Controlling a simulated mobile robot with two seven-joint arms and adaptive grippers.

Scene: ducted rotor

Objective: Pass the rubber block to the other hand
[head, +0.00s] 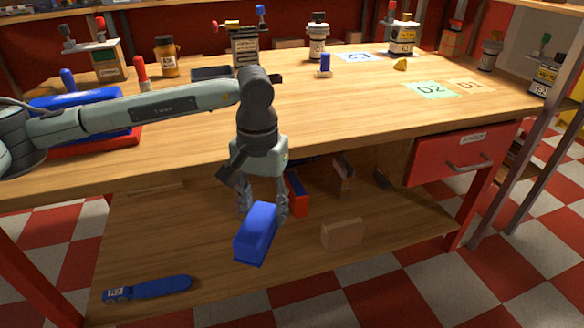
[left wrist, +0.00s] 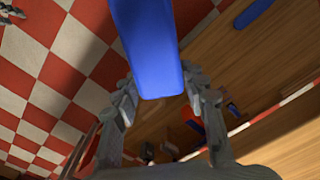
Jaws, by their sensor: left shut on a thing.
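The blue rubber block (head: 256,233) is held between the fingers of my left gripper (head: 262,208), in front of the workbench and below the level of its top. The block hangs tilted and stands clear of the lower shelf in the head view. In the left wrist view the block (left wrist: 148,45) reaches up from between the two fingers of my left gripper (left wrist: 158,100). The fingers are shut on it.
The workbench top (head: 330,110) carries bottles, tools and a blue-and-red case. The lower shelf (head: 300,270) holds a blue-handled thing (head: 148,288), a wooden block (head: 342,233) and a red block (head: 298,195). A red drawer (head: 430,158) is at right. Checkered floor lies in front.

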